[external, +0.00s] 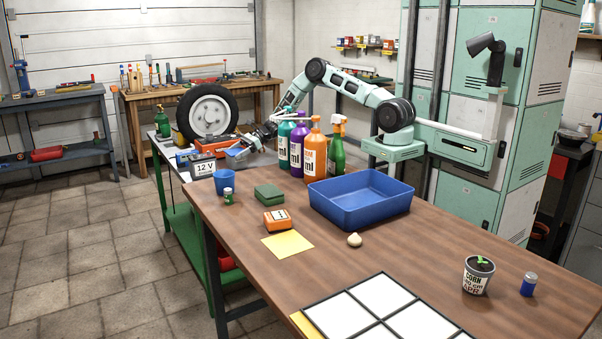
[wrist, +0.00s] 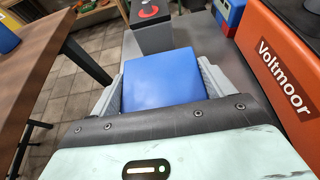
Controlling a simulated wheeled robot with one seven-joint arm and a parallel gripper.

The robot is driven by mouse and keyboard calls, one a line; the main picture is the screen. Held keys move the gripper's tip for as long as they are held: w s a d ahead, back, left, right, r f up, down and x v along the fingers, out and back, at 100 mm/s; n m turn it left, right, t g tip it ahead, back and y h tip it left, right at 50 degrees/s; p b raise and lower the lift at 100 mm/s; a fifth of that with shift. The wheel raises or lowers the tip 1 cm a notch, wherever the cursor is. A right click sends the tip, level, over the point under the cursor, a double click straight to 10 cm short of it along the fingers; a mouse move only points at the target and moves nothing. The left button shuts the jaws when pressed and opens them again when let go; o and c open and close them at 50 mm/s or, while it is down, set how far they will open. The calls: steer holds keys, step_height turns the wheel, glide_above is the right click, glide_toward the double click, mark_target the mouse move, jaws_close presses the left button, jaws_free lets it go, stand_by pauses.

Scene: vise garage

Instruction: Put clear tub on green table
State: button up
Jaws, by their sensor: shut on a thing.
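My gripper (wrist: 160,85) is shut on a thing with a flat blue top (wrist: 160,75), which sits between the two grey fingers. It looks like a lid, and clear sides are not visible from above, so I cannot confirm it is the clear tub. In the external view my gripper (external: 250,143) is low over the green-framed table (external: 163,150), whose grey top also shows in the wrist view (wrist: 204,50). I cannot tell whether the held thing touches that top.
A dark 12 V battery (external: 203,168) stands close to the held thing. An orange Voltmoor box (wrist: 288,70) is close on the right in the wrist view. A wheel (external: 207,113) stands behind. Several bottles (external: 312,150) and a blue bin (external: 360,200) stand on the brown table (external: 400,245).

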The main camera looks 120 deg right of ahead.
steer(key=shift+r, duration=0.1)
steer(key=o, duration=1.2)
steer(key=shift+f, duration=0.2)
steer(key=shift+r, duration=0.25)
steer(key=v, duration=1.2)
